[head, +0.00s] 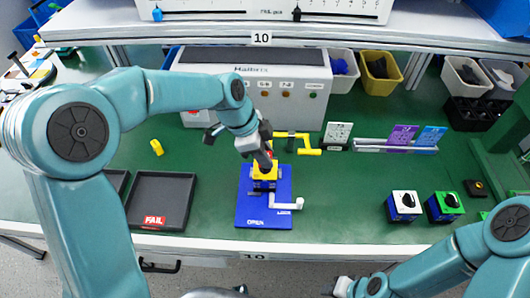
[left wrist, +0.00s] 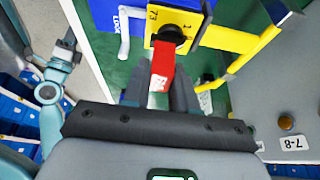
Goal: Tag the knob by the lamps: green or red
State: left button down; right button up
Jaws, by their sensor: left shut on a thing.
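The yellow-topped switch (head: 265,170) with a black knob (left wrist: 172,34) stands on the blue fixture plate (head: 250,213). My left gripper (head: 267,157) is above it, fingers pointing down. In the left wrist view its dark fingers are shut on a red tag (left wrist: 163,66) with a white label. The tag's far end is close to or against the knob; I cannot tell whether they touch. The grey tester (head: 255,65) behind carries a row of lamps; an amber one (left wrist: 286,123) shows in the left wrist view. My right arm enters at the bottom right; its fingers are not clear.
A white lever (head: 288,204) and a yellow clamp (head: 305,150) flank the switch. A black FAIL tray (head: 178,185) lies left. White-topped (head: 404,198) and green-topped (head: 446,199) switches stand right. Cards (head: 402,137) and bins (head: 380,72) are behind. Green mat between is clear.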

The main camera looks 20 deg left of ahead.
pick_arm(q)
jog(key=shift+f+b, duration=0.75)
jog(key=shift+f, duration=0.2)
jog(key=c, duration=0.8)
grip_release()
jog(key=shift+r, duration=0.1)
jog(key=v, duration=1.6)
jog(key=shift+r+p, duration=0.15)
jog(key=shift+p, duration=0.25)
notch_tip(320, 180, up, 9)
jog(key=p, duration=0.8)
